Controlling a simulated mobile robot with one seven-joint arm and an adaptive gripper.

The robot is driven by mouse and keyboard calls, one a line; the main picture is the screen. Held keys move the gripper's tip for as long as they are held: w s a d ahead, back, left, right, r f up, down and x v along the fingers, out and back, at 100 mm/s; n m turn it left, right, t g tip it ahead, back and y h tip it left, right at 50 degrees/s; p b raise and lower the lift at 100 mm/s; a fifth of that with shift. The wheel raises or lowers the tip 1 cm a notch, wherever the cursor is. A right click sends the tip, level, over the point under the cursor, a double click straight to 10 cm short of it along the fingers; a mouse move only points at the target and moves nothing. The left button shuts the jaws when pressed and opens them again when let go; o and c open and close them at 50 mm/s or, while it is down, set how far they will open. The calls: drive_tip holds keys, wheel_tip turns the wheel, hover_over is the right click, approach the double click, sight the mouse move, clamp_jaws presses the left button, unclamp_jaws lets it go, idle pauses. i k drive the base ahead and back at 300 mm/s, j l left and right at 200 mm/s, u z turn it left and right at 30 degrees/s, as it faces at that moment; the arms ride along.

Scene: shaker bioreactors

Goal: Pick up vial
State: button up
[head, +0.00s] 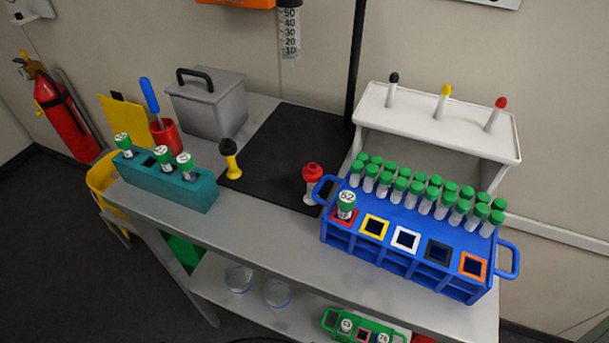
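Vials with green caps show in several places in the head view. A teal rack (160,182) at the left of the table holds three labelled vials, at its left end (124,145), near its middle (164,159) and at its right end (187,166). One slot between them looks empty. A blue rack (345,254) at the right holds a vial marked 52 (346,205) in its front left slot, and several rows of thin green-capped tubes (425,203) behind. My gripper is not in view.
Near the racks stand a yellow piece with a black top (230,160) and a red-topped piece (311,183). A grey lidded box (208,108), red cup (166,137) and white stand (430,125) are behind. The lower shelf holds a green rack (331,320).

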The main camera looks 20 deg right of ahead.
sight(162, 154)
drive_tip(key=k+j+z, duration=0.1)
drive_tip(key=z, duration=0.4)
drive_tip(key=k+z, duration=0.3)
drive_tip(key=z, duration=0.2)
